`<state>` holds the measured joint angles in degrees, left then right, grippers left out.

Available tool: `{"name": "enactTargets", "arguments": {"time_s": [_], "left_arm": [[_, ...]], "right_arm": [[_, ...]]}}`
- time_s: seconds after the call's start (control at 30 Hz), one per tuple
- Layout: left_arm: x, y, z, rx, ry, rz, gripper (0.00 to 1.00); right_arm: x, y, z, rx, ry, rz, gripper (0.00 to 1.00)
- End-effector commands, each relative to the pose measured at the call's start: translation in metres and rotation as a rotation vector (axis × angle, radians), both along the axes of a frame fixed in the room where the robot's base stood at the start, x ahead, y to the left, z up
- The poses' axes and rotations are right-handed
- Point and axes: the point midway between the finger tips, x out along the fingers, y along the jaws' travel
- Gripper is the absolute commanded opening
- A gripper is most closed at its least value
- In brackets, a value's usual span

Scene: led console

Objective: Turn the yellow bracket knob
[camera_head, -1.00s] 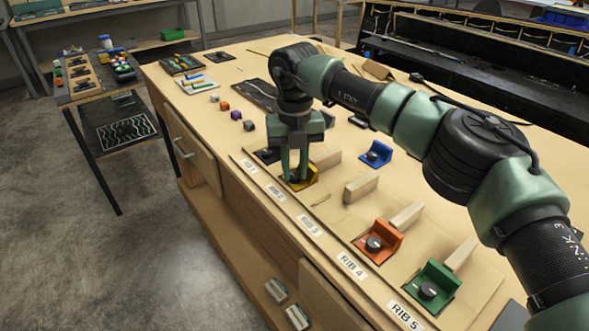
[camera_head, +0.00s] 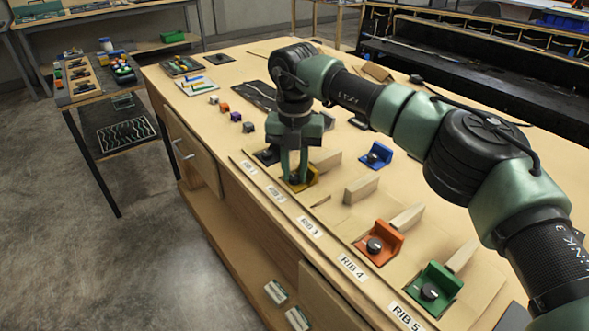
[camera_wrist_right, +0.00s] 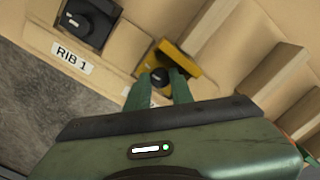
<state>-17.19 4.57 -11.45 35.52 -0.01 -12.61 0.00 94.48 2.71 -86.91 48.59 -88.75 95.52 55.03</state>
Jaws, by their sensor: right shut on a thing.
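The yellow bracket (camera_head: 312,176) stands on the wooden bench near the RIB 2 position, partly hidden by my right gripper. It also shows in the right wrist view (camera_wrist_right: 192,62), with its dark round knob (camera_wrist_right: 160,75) between my fingertips. My right gripper (camera_head: 296,178) points down at the bracket and is shut on the knob; its green fingers show in the right wrist view (camera_wrist_right: 158,88) on either side of the knob. My left gripper is not in view.
A blue bracket (camera_head: 377,155), an orange bracket (camera_head: 380,243) and a green bracket (camera_head: 434,288) stand along the bench, with wooden ribs (camera_head: 361,188) between them. A black bracket (camera_wrist_right: 88,22) sits by the RIB 1 label. Small coloured cubes (camera_head: 236,116) lie farther back.

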Motion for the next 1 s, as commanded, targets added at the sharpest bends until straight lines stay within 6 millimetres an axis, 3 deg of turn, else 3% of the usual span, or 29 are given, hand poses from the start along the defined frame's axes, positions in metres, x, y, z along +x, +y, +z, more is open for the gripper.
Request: {"name": "enactTargets", "arguments": {"time_s": [0.97,1.0], "left_arm": [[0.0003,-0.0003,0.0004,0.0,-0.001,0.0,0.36],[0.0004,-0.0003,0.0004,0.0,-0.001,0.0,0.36]], "right_arm": [[0.0028,-0.0005,0.0059,0.003,-0.012,-0.019,0.0],[0.0027,-0.0005,0.0058,0.003,-0.012,-0.019,0.32]]}}
